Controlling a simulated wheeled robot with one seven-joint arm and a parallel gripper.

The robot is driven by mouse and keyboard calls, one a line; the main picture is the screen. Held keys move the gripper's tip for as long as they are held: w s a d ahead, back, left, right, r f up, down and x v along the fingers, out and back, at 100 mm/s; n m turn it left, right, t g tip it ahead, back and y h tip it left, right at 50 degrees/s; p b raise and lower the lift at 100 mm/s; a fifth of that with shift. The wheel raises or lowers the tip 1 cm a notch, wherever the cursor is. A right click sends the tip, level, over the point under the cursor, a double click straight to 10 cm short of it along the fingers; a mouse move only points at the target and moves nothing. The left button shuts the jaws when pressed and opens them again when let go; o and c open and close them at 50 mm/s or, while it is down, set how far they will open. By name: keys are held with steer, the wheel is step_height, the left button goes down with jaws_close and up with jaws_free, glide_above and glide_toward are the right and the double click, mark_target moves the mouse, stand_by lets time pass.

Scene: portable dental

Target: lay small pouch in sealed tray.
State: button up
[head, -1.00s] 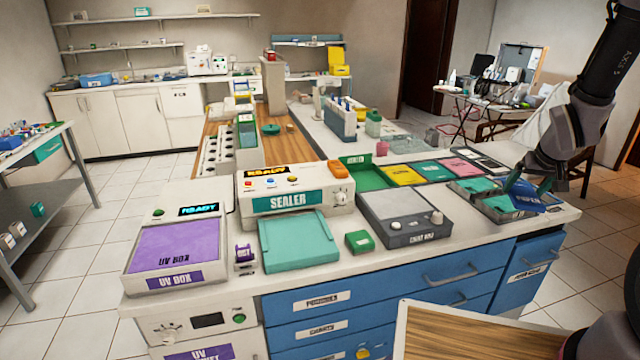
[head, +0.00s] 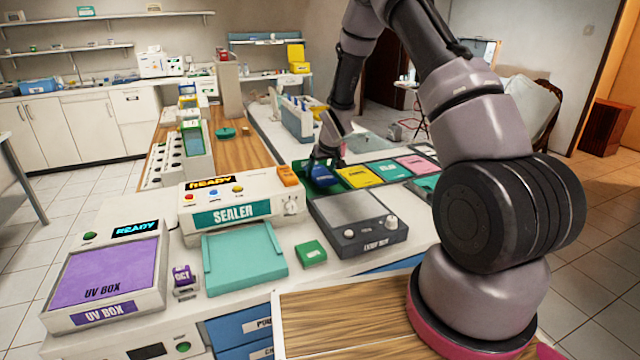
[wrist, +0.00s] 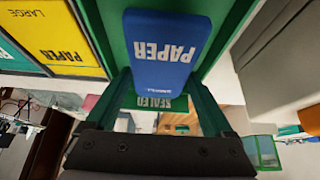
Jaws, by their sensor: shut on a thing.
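A small blue pouch marked PAPER (head: 322,178) is between the fingers of my gripper (head: 321,160) in the head view. The wrist view shows the pouch (wrist: 168,50) lying flat to the camera, with a green finger on each side. The green sealed tray (wrist: 112,28) lies behind and around the pouch, and its SEALED label shows beyond it. I cannot tell whether the pouch touches the tray floor.
A yellow pouch panel (head: 357,177) marked PAPER lies beside the tray, with teal and pink ones further right. The sealer (head: 240,205) stands to the left and a dark grey box with knobs (head: 358,222) in front. My arm covers the counter's right side.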

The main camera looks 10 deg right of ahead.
mark_target(322, 189)
steer(key=shift+d+f, duration=0.15)
steer(key=shift+f, duration=2.05)
steer(key=shift+f, duration=0.15)
steer(key=o, duration=1.3)
